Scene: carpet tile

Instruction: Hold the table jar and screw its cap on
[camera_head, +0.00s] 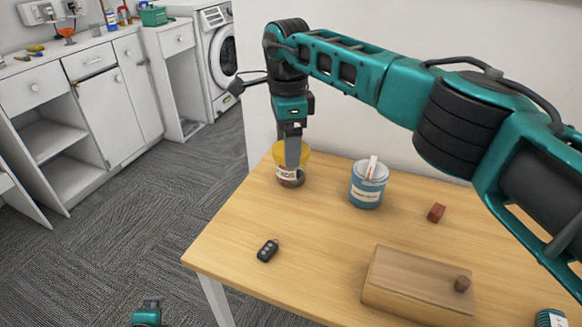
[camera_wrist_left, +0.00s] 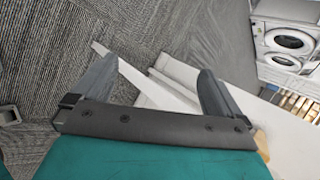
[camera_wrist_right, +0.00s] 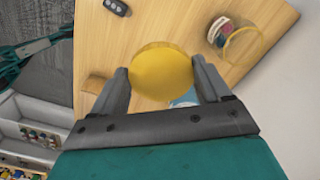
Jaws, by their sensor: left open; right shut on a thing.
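The table jar (camera_head: 287,175) stands upright at the table's far left corner, with a printed label and a yellow upper part. In the right wrist view the jar (camera_wrist_right: 219,31) shows coloured contents and a yellow rim. My right gripper (camera_head: 292,158) points down over the jar in the head view. It is shut on the round yellow cap (camera_wrist_right: 162,76), which lies flat between its fingertips. In the right wrist view the cap appears apart from the jar. My left gripper (camera_wrist_left: 157,68) is open and empty, off the table; part of it shows at the head view's bottom edge (camera_head: 148,312).
A blue canister (camera_head: 366,191) stands right of the jar. The front left of the table is mostly clear. White cabinets (camera_head: 110,105) stand beyond.

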